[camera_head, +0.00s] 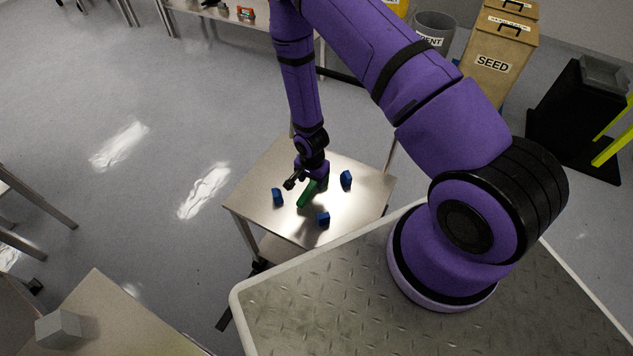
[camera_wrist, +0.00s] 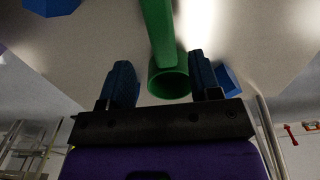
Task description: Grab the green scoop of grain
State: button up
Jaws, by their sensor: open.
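The green scoop (camera_head: 307,194) lies on a small metal table (camera_head: 258,187), partly hidden by my gripper in the head view. In the wrist view the scoop (camera_wrist: 158,30) shows a long green body with a round, open end. My gripper (camera_wrist: 164,82) is open, with one dark blue finger on each side of that round end and a gap on both sides. In the head view my gripper (camera_head: 305,180) hangs low over the table beside the scoop. I cannot see any grain in the scoop.
Several blue blocks stand around the scoop, one at the left (camera_head: 277,196), one at the right (camera_head: 346,178) and one in front (camera_head: 323,218). A wooden SEED box (camera_head: 497,62) and a grey bin (camera_head: 436,27) stand at the back right. Open floor lies left of the table.

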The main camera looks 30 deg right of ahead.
aim_at(311, 186)
jog(key=shift+w+a+f, duration=0.1)
jog(key=shift+a+f, duration=0.05)
jog(key=shift+f, duration=1.15)
jog(key=shift+a+f, duration=0.1)
jog(key=shift+f, duration=1.2)
grip_shut()
